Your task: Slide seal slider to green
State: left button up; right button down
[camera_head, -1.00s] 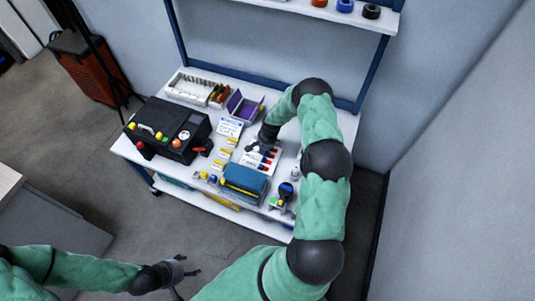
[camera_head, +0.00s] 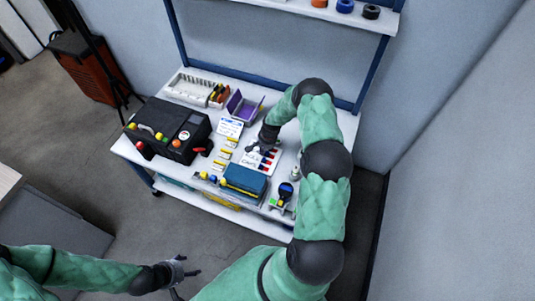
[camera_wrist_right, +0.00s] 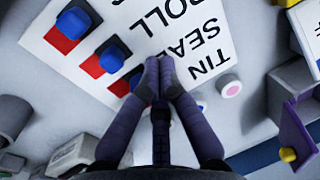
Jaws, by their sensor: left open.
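The white slider panel (camera_head: 250,163) lies on the bench, with red and blue marks. In the right wrist view its printed words (camera_wrist_right: 195,42) include ROLL, SEAL and TIN, seen turned over. Blue slider knobs (camera_wrist_right: 112,55) sit beside red strips. The knob in line with SEAL (camera_wrist_right: 136,80) appears to be the one just left of my fingers, partly hidden by them. No green shows on the panel here. My right gripper (camera_wrist_right: 160,62) has its fingertips together over the panel, with nothing visible between them. My left gripper (camera_head: 186,267) is open and empty, away from the bench.
A black case (camera_head: 165,130) stands left on the bench and a teal box (camera_head: 243,180) in front of the panel. A purple open box (camera_head: 240,108) and a white rack (camera_head: 188,87) are behind. A small device (camera_head: 284,192) stands to the right.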

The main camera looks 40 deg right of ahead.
jog(key=shift+s+d, duration=0.3)
jog(key=shift+s, duration=0.25)
jog(key=shift+s+d, duration=0.25)
jog(key=shift+s, duration=0.25)
jog(key=shift+w+a, duration=0.2)
jog(key=shift+w, duration=0.15)
jog(key=shift+r+p, duration=2)
jog(key=shift+r, duration=1.55)
